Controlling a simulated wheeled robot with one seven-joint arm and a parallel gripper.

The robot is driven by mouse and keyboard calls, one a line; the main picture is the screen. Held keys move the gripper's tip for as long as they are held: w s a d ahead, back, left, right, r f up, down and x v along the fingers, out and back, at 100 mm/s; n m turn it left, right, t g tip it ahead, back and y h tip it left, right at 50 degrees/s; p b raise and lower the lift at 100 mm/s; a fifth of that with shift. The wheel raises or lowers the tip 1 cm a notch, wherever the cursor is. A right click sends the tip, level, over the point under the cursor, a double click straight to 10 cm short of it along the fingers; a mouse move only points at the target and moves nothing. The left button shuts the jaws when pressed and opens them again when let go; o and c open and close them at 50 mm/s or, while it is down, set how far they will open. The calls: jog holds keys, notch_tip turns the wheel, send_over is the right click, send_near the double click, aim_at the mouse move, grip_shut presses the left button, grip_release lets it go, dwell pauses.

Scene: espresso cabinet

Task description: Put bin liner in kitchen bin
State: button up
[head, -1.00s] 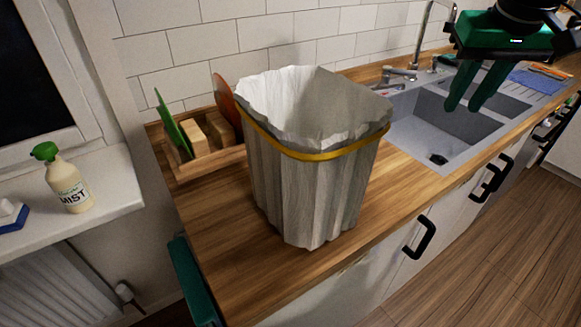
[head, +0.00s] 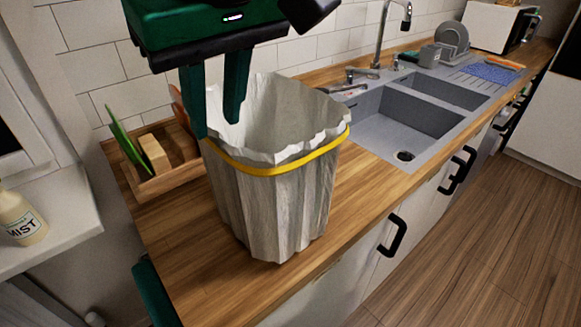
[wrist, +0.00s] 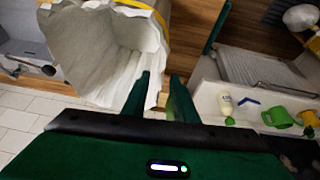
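The bin liner (head: 275,200) is a pale, pleated, open-topped bag with a yellow band (head: 282,166) below its ragged rim. It stands upright on the wooden counter and fills the upper left of the wrist view (wrist: 95,45). My gripper (head: 216,128) is at the liner's left rim with its fingers pointing down. In the wrist view my gripper's fingers (wrist: 158,92) are apart, with part of the liner's edge between them; I cannot tell whether they touch it. A teal thing (head: 153,290) at the counter's end shows only partly; I cannot tell whether it is the kitchen bin.
A wooden rack (head: 165,180) with boards stands left of the liner, near the tiled wall. A sink (head: 405,125) with a tap lies to the right. A spray bottle (head: 20,217) stands on the white sill at left. The counter front (head: 215,285) is clear.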

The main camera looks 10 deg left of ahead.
aim_at(219, 134)
jog(key=x, duration=0.5)
jog(key=shift+s+d+f, duration=0.25)
jog(key=shift+d+f, duration=0.05)
jog(key=shift+f, duration=0.1)
jog(key=shift+d+x, duration=0.2)
jog(key=shift+x, duration=2.95)
jog(key=shift+s+f, duration=0.15)
jog(key=shift+f, duration=0.1)
jog(key=shift+d, duration=0.1)
grip_shut()
